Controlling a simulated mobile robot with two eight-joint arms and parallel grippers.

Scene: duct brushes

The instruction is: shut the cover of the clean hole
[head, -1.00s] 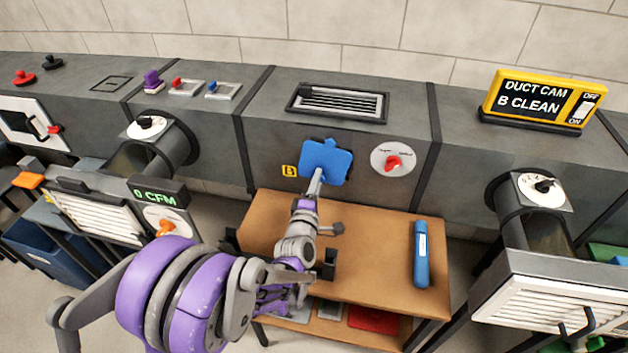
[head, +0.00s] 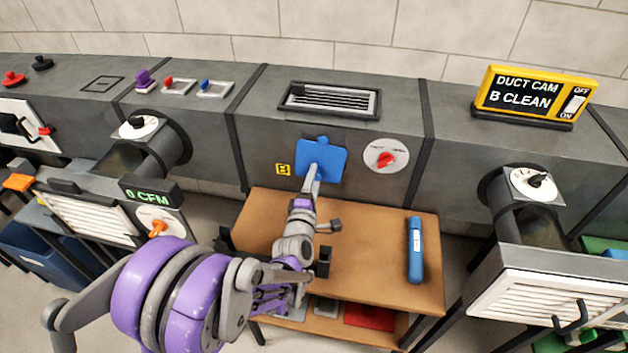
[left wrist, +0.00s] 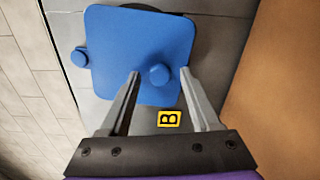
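The blue cover (head: 334,157) is a flat plate on the front of the grey duct, beside a yellow B tag (head: 283,169). In the left wrist view the cover (left wrist: 120,35) has a round middle knob (left wrist: 160,75) and a second knob (left wrist: 79,58) at its edge. My left gripper (left wrist: 160,74) is open, with one finger on each side of the middle knob and gaps visible. In the head view my left gripper (head: 316,168) is in front of the cover. A dark curved edge shows beyond the cover; I cannot tell whether it is the hole. My right gripper is out of view.
A yellow sign (head: 535,95) reads "DUCT CAM B CLEAN". A red-knobbed dial (head: 386,156) is right of the cover. A wooden table (head: 370,230) below carries a blue cylinder (head: 415,250). A vent grille (head: 330,100) is on the duct top.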

